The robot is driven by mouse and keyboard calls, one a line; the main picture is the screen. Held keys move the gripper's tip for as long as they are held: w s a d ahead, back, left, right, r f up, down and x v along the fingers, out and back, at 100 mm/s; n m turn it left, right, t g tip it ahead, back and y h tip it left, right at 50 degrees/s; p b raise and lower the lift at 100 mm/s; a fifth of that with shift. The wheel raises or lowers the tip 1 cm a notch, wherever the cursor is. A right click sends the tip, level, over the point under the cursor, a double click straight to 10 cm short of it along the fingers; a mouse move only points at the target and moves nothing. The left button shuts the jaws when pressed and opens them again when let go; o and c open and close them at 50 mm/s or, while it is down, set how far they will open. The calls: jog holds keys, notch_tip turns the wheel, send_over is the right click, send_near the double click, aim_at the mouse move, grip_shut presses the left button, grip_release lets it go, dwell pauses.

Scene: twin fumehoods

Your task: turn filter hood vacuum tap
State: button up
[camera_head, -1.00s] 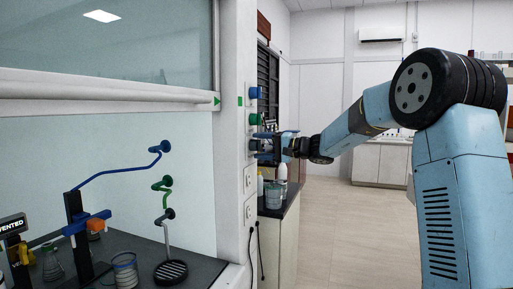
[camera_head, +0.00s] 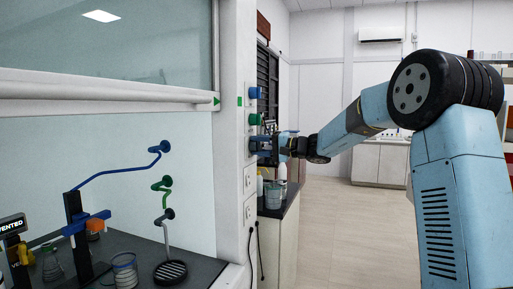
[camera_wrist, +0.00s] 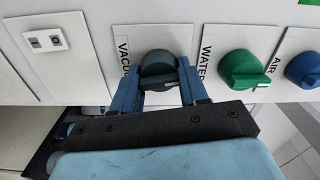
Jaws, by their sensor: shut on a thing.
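In the head view my gripper (camera_head: 262,145) reaches the post from the right, below the blue and green taps, and hides the vacuum tap there. The hood (camera_head: 231,150) is a white frame with its sash raised.
The green water tap (camera_wrist: 246,70) and blue air tap (camera_wrist: 304,70) sit beside the vacuum tap. A socket plate (camera_wrist: 46,40) is on the other side. Glassware and a stand (camera_head: 80,225) are inside the hood. Bottles (camera_head: 282,171) stand on a bench behind my gripper. Open floor lies right.

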jog(key=shift+f+m, duration=0.25)
jog(key=shift+m, duration=0.85)
jog(key=o, duration=1)
jog(key=shift+o, duration=0.3)
jog(key=shift+r, duration=0.1)
jog(key=shift+d, duration=0.15)
jog(key=v, duration=1.3)
jog(key=shift+d, duration=0.25)
jog(key=shift+s, duration=0.15)
